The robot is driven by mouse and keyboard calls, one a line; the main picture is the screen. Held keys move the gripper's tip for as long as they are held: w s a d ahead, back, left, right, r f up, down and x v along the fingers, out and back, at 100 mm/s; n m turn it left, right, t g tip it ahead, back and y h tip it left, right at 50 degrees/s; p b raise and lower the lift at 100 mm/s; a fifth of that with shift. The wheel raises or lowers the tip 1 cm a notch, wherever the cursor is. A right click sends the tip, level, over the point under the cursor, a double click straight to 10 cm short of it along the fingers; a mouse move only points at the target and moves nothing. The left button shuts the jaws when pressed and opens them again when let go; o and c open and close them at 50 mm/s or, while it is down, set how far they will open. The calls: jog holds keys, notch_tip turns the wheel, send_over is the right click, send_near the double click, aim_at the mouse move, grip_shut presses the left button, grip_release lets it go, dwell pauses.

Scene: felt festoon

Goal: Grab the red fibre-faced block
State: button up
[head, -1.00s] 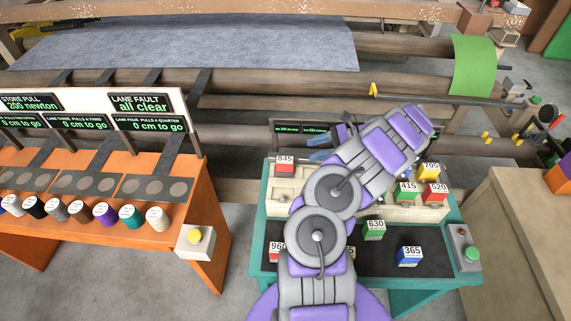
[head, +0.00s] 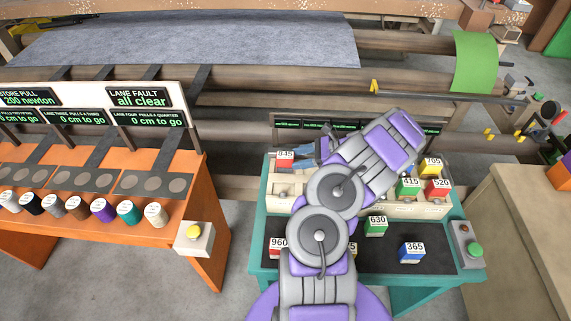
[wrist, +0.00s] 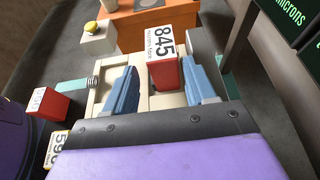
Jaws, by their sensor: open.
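A red block labelled 845 (head: 284,163) sits at the left end of the pale slotted rack on the teal table. In the wrist view, the red block (wrist: 166,75) stands between the two blue fingers of my gripper (wrist: 160,72). The right finger is close to it, with a wider gap on the left; I cannot tell whether it touches. The small print under its number is too small to read surely. In the head view, my gripper (head: 305,157) is just right of the block, partly hidden by my arm.
Other red blocks are 520 (head: 437,189) on the rack and 960 (head: 278,248) on the dark mat. Green 415 (head: 408,188), yellow 705 (head: 430,168), green 630 (head: 375,226) and blue 365 (head: 411,252) stand nearby. A green button box (head: 466,243) is on the right.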

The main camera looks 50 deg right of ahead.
aim_at(285, 161)
jog(key=b+x, duration=0.1)
jog(key=x, duration=0.4)
jog(key=shift+d+f+b, duration=0.15)
jog(key=shift+d+b, duration=0.05)
jog(key=shift+b, duration=0.2)
jog(key=shift+w+a+f, duration=0.15)
jog(key=shift+w+a, duration=0.15)
jog(key=shift+w, duration=0.1)
jog(key=shift+c, duration=0.2)
jog(key=c, duration=0.8)
